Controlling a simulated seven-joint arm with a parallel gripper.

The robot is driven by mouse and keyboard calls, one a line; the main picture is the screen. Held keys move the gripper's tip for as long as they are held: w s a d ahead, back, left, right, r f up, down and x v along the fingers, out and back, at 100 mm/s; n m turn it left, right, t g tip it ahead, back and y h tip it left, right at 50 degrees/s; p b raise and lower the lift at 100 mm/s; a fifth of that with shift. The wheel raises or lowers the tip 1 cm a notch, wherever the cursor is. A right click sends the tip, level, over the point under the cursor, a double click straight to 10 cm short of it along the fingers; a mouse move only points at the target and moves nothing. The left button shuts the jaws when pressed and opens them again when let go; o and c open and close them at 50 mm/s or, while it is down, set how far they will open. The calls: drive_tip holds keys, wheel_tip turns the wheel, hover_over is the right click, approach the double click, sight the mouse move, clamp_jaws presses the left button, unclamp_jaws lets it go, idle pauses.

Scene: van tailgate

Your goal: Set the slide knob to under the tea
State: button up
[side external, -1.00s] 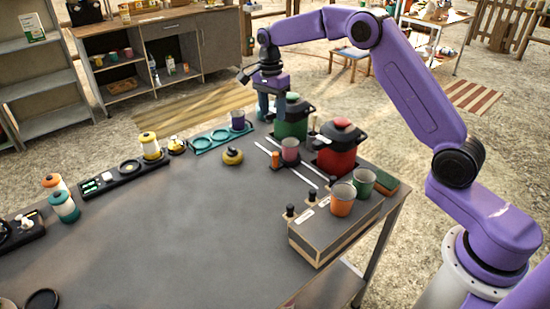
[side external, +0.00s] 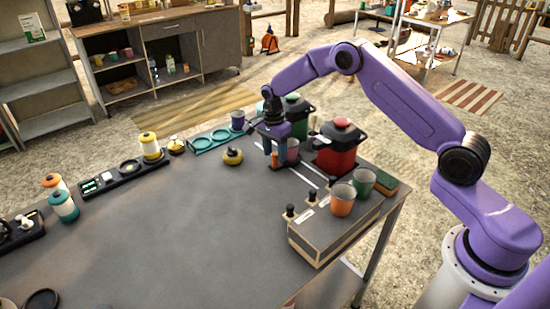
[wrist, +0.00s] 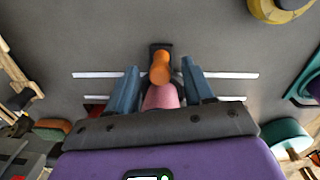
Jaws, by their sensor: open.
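The slide's orange knob (wrist: 160,68) stands on a dark base between two white rails (wrist: 231,75), and it also shows in the side view (side external: 275,159). A pink cup (side external: 292,150) is right behind the knob; it is partly hidden by my gripper in the wrist view (wrist: 162,97). My open gripper (side external: 276,164) is over the slide, with one blue finger on each side of the knob in the wrist view; I cannot tell whether they touch it. A green urn (side external: 298,112) and a red urn (side external: 336,157) stand behind the rails. I cannot read which holds tea.
A teal tray (side external: 208,140) lies farther back. The middle table is clear.

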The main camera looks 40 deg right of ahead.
drive_tip(key=shift+f, duration=1.35)
clamp_jaws()
drive_tip(key=shift+s, duration=5.9)
unclamp_jaws()
drive_tip(key=shift+w, duration=0.1)
wheel_tip(320, 180, up, 17)
drive_tip(key=shift+w+r, duration=0.2)
drive_tip(key=shift+w, duration=0.25)
